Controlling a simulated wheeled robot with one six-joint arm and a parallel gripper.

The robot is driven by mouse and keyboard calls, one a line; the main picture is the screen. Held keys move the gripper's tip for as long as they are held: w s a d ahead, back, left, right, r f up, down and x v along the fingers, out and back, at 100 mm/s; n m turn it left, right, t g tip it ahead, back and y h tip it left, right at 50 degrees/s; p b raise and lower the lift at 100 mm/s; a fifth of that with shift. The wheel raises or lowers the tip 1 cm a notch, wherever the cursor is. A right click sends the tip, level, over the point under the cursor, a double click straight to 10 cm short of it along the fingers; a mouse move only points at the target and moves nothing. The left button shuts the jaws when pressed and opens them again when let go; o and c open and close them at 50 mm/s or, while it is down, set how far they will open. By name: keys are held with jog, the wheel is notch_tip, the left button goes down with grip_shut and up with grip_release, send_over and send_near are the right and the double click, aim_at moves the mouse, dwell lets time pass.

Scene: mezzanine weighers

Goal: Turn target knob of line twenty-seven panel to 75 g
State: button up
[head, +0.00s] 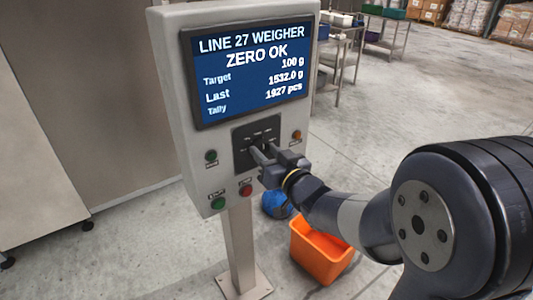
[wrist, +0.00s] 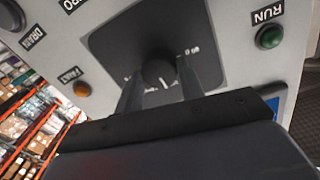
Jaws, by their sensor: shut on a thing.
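The line 27 weigher panel (head: 173,60) is a grey box on a post. Its blue screen (head: 250,105) reads "LINE 27 WEIGHER", "ZERO OK", Target 100 g, Last 1532.0 g, Tally 1927 pcs. Below the screen is a dark plate with the black target knob, best seen in the wrist view (wrist: 158,72). The knob has a white pointer line; most of the scale marks are too small or hidden to read. My gripper (head: 262,152) is at the plate, and its two fingers (wrist: 152,92) are shut on the knob from both sides.
A green RUN button (wrist: 270,37) and an orange FAULT lamp (wrist: 82,89) flank the plate. Green (head: 218,203) and red (head: 246,190) buttons sit lower on the panel. An orange bin (head: 318,258) and a blue item (head: 276,205) stand on the floor behind the post.

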jog(key=shift+f+b, duration=0.1)
jog(key=shift+b, duration=0.2)
jog(key=n+b, duration=0.4)
jog(key=shift+f, duration=0.15)
jog(key=shift+n+y+b, duration=0.3)
jog(key=shift+n+b, duration=1.85)
jog(key=shift+n, duration=0.15)
jog(key=shift+r, duration=0.2)
jog(key=o, duration=1)
jog(key=shift+s, duration=0.1)
jog(key=p+v, duration=0.1)
jog(key=v, duration=0.9)
jog(key=shift+s+d+f, duration=0.1)
jog(key=shift+s+d, duration=0.05)
jog(key=shift+s, duration=0.15)
